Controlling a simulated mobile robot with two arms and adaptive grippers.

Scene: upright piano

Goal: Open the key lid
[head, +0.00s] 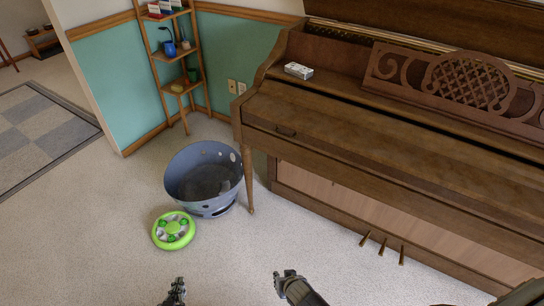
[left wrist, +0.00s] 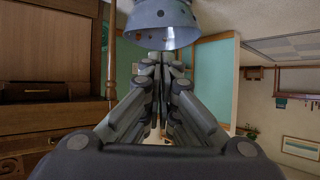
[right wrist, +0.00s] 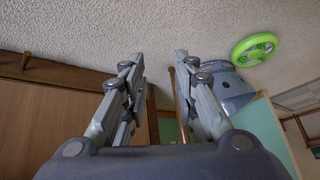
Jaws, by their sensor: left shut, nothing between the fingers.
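The brown upright piano (head: 290,55) stands at the right of the head view. Its key lid (head: 345,130) looks closed and no keys show. A small dark handle (head: 285,132) sits on the front near its left end; what looks like the same handle shows at the left of the left wrist view (left wrist: 40,91). My left gripper (left wrist: 162,62) is shut and empty, low in front of the piano, at the bottom of the head view (head: 177,290). My right gripper (right wrist: 156,64) is open and empty, also low and apart from the piano, right of the left one (head: 283,277).
A blue-grey tub (head: 205,205) and a green round toy (head: 174,231) lie on the carpet left of the piano. A small light box (head: 298,70) rests on the piano above the lid. Pedals (head: 383,247) stick out below. A ladder shelf (head: 170,55) stands in the corner.

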